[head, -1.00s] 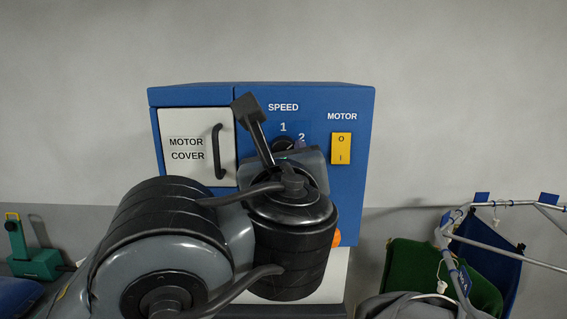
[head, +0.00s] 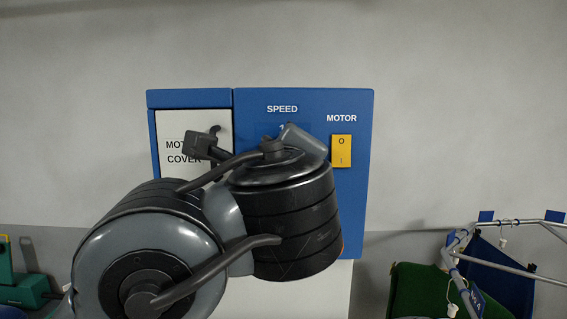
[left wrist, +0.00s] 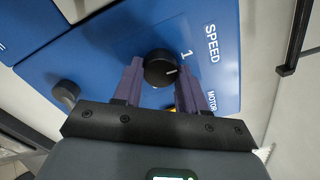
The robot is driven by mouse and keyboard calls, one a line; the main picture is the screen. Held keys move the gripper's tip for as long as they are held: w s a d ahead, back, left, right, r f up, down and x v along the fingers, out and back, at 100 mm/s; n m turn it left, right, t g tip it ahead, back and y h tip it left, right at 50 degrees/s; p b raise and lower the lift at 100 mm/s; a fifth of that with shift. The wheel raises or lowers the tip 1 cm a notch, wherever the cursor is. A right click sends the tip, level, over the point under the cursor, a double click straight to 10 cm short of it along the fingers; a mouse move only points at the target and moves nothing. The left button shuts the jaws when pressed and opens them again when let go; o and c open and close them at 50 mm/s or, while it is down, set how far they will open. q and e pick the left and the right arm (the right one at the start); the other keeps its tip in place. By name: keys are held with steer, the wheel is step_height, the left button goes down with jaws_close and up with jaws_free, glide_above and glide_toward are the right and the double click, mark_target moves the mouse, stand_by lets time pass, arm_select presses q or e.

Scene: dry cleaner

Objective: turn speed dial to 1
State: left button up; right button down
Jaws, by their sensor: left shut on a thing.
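The speed dial (left wrist: 158,68) is a round black knob on a blue machine panel (head: 355,222). In the left wrist view it sits between the two purple fingers of my left gripper (left wrist: 161,82), which is shut on it. The white pointer line on the dial points to the right in that view. The printed "1" lies up and right of the knob; the "2" is not visible. In the head view my left arm hides the dial and the gripper's fingers, and only the top of the "1" shows under the SPEED label (head: 282,109). My right gripper is not in view.
The yellow motor switch (head: 341,151) is right of the dial. A white motor cover (head: 185,128) with a black handle is left of it. A wire rack (head: 500,257) with green and blue cloth bags stands at the lower right. A green device (head: 30,289) is at lower left.

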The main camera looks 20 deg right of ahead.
arm_select(q)
steer(key=shift+n, duration=0.4)
steer(key=o, duration=1.1)
steer(key=shift+c, duration=0.2)
steer(key=v, duration=1.1)
